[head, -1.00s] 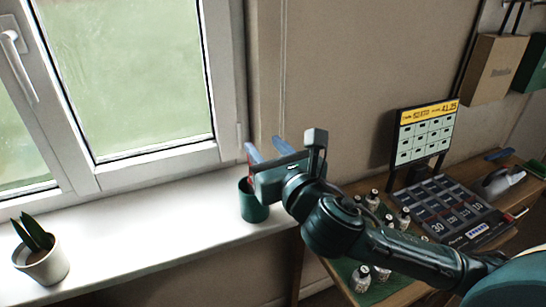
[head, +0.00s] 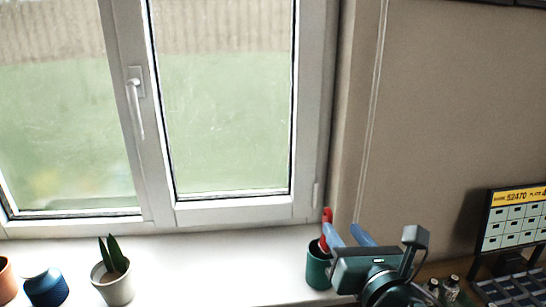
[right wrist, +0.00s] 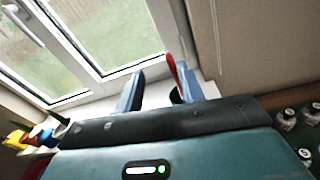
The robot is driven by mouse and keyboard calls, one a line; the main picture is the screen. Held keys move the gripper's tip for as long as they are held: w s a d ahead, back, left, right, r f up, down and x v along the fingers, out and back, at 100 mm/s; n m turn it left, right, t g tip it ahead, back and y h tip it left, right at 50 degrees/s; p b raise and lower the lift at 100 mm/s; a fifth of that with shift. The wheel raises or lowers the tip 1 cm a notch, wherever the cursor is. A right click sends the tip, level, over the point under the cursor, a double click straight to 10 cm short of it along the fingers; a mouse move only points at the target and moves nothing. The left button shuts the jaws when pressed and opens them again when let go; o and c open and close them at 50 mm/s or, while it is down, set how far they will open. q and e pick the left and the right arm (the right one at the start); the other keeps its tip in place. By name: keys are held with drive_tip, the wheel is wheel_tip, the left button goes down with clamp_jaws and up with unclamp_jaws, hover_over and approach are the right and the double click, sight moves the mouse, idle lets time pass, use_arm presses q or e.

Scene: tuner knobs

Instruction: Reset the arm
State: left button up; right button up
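My right gripper (head: 348,238) shows at the bottom of the head view, right of centre, with its two blue fingers spread apart. In the right wrist view the fingers (right wrist: 160,92) are also apart, with nothing held between them. The dark green cup (head: 318,268) stands on the windowsill just left of the gripper in the head view, with a red-handled thing (head: 327,222) upright in it. In the right wrist view the red thing (right wrist: 172,68) shows near the right finger. Part of the cup is hidden by my gripper. My left gripper is not in view.
The white windowsill (head: 215,265) is clear between the potted plant (head: 113,283) and the cup. A blue pot (head: 46,288) stands further left. A display board (head: 515,225) and small bottles (head: 450,286) are at the right. The window (head: 225,110) is behind.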

drive_tip(key=s+a+f+m+g+y+p, duration=0.1)
drive_tip(key=s+a+f+m+g, duration=0.1)
drive_tip(key=f+m, duration=0.55)
drive_tip(key=s+a+f+m+g+y+p, duration=0.1)
drive_tip(key=s+f+m+g, duration=0.1)
drive_tip(key=f+m, duration=0.55)
drive_tip(key=s+d+f+m+g, duration=0.1)
drive_tip(key=s+f+m+g, duration=0.1)
drive_tip(key=s+f+m, duration=0.9)
wheel_tip(320, 180, down, 4)
drive_tip(key=m, duration=0.6)
drive_tip(key=shift+s+g+p, duration=0.25)
drive_tip(key=shift+g+p, duration=0.15)
drive_tip(key=shift+d+r, duration=0.1)
